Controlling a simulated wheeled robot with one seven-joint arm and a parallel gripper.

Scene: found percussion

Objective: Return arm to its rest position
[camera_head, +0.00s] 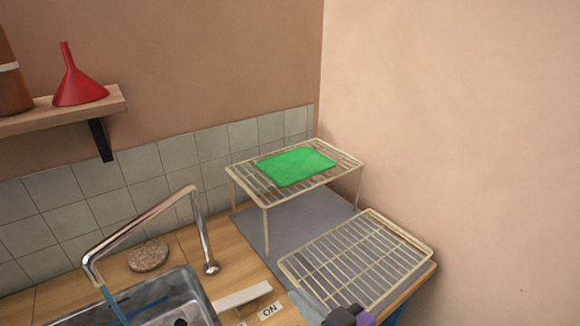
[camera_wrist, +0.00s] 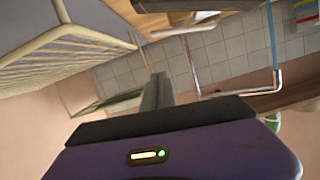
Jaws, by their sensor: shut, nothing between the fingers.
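My gripper (camera_head: 346,316) shows only in part at the bottom edge of the head view, as dark and purple pieces in front of the low wire rack. In the wrist view my gripper (camera_wrist: 158,88) is seen from behind, with a purple body and dark fingers close together. It is shut and holds nothing. Most of my arm is outside the head view.
A low wire rack (camera_head: 357,262) stands near my gripper. A raised wire rack (camera_head: 240,171) behind it bears a green board (camera_head: 295,166). A chrome tap (camera_head: 150,215) runs blue water into the sink (camera_head: 203,300). A red funnel (camera_head: 78,85) sits on a shelf.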

